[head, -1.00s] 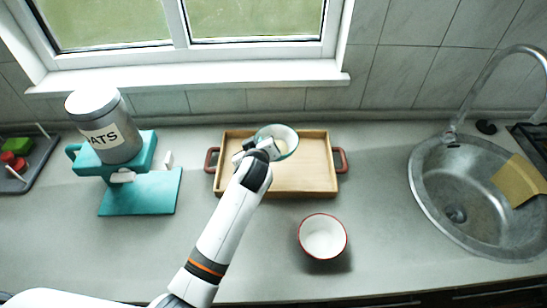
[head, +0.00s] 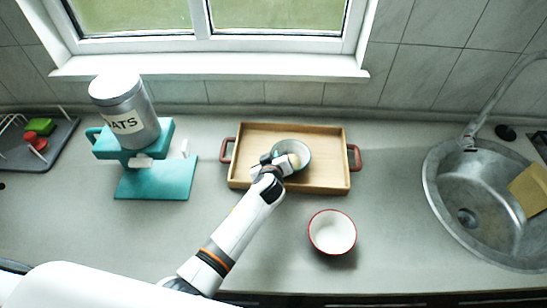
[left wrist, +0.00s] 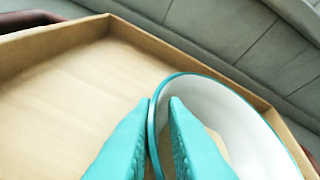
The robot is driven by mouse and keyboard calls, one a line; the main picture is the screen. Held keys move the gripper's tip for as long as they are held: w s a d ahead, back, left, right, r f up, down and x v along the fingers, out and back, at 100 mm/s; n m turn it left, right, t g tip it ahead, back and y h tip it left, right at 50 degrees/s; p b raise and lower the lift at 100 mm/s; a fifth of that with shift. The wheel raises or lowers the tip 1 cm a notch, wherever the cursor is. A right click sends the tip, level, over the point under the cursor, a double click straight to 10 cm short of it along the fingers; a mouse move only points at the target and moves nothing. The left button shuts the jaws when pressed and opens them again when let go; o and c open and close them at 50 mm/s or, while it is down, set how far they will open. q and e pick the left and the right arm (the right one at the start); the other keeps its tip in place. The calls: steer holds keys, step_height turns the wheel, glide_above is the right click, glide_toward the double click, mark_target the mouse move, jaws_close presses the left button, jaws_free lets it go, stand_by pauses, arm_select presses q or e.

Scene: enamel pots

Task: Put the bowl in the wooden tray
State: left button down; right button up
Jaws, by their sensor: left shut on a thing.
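A white bowl with a teal rim (head: 302,149) is inside the walls of the wooden tray (head: 325,180), near its middle, in the head view. My left gripper (head: 270,166) is shut on the near left side of this bowl. In the left wrist view the teal fingers (left wrist: 160,102) pinch the rim of the bowl (left wrist: 235,105), with the tray floor (left wrist: 60,100) below. I cannot tell whether the bowl touches the tray floor. A second white bowl with a red rim (head: 332,232) stands on the counter in front of the tray. My right gripper is out of view.
A teal stand (head: 155,180) with an oats canister (head: 125,110) is left of the tray. A dark rack (head: 50,150) with red and green items is at far left. A sink (head: 440,200) is at right. The counter between tray and sink is clear.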

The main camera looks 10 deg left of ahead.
arm_select(q)
steer(key=shift+f, duration=0.25)
steer(key=c, duration=1.5)
jaws_free()
steer(key=shift+o, duration=0.2)
steer(key=shift+r+p, duration=0.25)
steer(key=shift+p, duration=0.1)
steer(key=shift+s+d, duration=0.1)
steer(key=shift+s, duration=0.3)
steer(key=b+v, duration=0.1)
steer(key=v, duration=1)
steer(key=shift+r+b, duration=0.3)
